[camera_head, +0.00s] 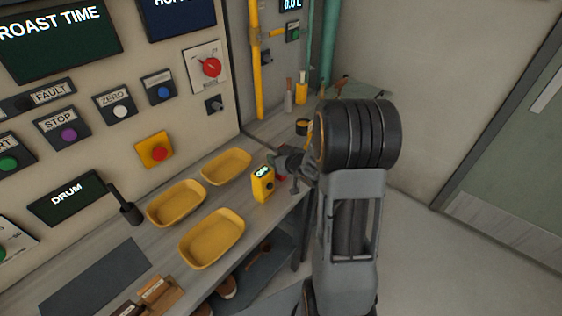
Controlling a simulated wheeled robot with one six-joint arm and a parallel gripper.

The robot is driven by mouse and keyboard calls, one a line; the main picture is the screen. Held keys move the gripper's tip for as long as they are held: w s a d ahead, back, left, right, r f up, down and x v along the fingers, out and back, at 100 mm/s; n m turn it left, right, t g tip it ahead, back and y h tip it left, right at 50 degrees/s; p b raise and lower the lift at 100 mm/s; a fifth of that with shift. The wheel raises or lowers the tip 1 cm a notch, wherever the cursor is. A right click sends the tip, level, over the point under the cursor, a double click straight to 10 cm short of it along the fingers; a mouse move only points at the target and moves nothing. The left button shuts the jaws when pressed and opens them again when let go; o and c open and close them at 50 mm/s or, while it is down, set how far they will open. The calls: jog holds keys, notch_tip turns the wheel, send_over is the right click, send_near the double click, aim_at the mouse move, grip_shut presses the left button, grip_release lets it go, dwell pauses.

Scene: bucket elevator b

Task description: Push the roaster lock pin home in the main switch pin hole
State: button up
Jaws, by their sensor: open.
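The main switch (208,68) is a red rotary knob on a white plate, high on the cream panel. Below it is a small dark square fitting (215,105), which may be the pin hole; the hole itself is too small to make out. My gripper (283,168) is open over the right part of the counter, well right of and below the switch. A small red thing (281,178) shows right by the jaws, partly hidden; I cannot tell whether it is the roaster lock pin. No pin shows clearly elsewhere.
Several yellow trays (213,238) and a yellow meter (263,185) with a lit display stand on the grey counter (150,243). A black lever (125,205) sticks out from the panel. A yellow pipe (256,60) runs up beside the panel. Open floor lies to the right.

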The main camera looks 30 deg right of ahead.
jog(key=c, duration=0.8)
jog(key=shift+o, duration=0.2)
jog(key=shift+r, duration=0.15)
